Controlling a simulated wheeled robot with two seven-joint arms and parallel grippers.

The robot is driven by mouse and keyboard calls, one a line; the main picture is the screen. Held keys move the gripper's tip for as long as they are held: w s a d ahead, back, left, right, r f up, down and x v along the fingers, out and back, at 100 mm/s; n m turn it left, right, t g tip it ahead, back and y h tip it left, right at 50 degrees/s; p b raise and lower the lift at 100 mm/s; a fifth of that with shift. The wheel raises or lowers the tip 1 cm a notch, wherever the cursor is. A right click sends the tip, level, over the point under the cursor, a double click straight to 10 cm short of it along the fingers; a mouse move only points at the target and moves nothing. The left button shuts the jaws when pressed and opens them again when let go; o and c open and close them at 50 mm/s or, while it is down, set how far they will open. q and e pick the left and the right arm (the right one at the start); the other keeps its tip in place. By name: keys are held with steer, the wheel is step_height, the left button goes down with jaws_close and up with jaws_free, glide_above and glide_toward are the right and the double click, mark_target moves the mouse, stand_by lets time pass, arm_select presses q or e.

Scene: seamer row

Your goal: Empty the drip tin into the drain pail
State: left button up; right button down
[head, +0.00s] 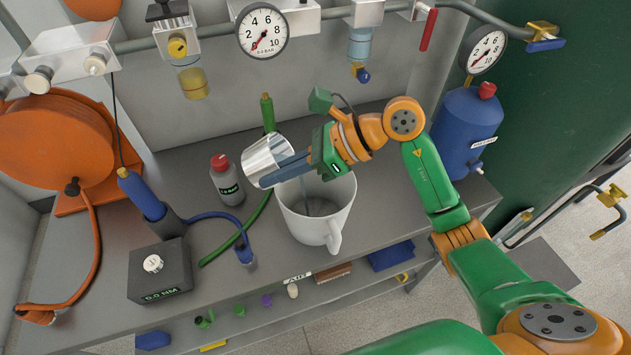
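The drip tin (264,154) is a silvery metal cup, tilted in the air above the back left rim of the drain pail. My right gripper (283,172) is shut on the tin, its grey-blue fingers lying across the tin's side. The tin's mouth and contents are not clear to me. The drain pail (318,228) is a white round vessel with a handle at its front right, upright on the grey bench. A thin grey-blue streak runs down below the gripper into the pail, and grey shows inside at the bottom. My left gripper is not in view.
A grey bottle with a red cap (227,180) stands left of the pail, with a green hose (240,237) between. A dark box with a knob (160,280) is at front left. A blue tank (466,130) stands right. Pipes and gauges (263,30) run along the back wall.

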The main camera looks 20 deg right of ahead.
steer(key=shift+d+r+y+b, duration=0.1)
steer(key=shift+r+y+b, duration=0.05)
steer(key=shift+y+b, duration=0.3)
stand_by(0.3)
steer(key=shift+s+d+f+t+y+b, duration=0.1)
steer(key=shift+d+f+t+y+b, duration=0.25)
steer(key=shift+b, duration=0.5)
steer(key=shift+a+f+t+y+b, duration=0.1)
steer(key=shift+f+y+b, duration=0.1)
steer(key=shift+y+b, duration=0.45)
steer(key=shift+d+b, duration=0.25)
steer(key=shift+b, duration=0.25)
steer(key=shift+s+d+r+y+b, duration=0.15)
steer(key=shift+d+y+b, duration=0.3)
steer(key=shift+b, duration=0.3)
steer(key=shift+s+d+r+y+b, duration=0.1)
steer(key=shift+d+y+b, duration=0.25)
steer(key=shift+b, duration=0.35)
steer(key=shift+d+r+t+y+b, duration=0.1)
steer(key=shift+d+t+y+b, duration=0.5)
steer(key=shift+b, duration=1.35)
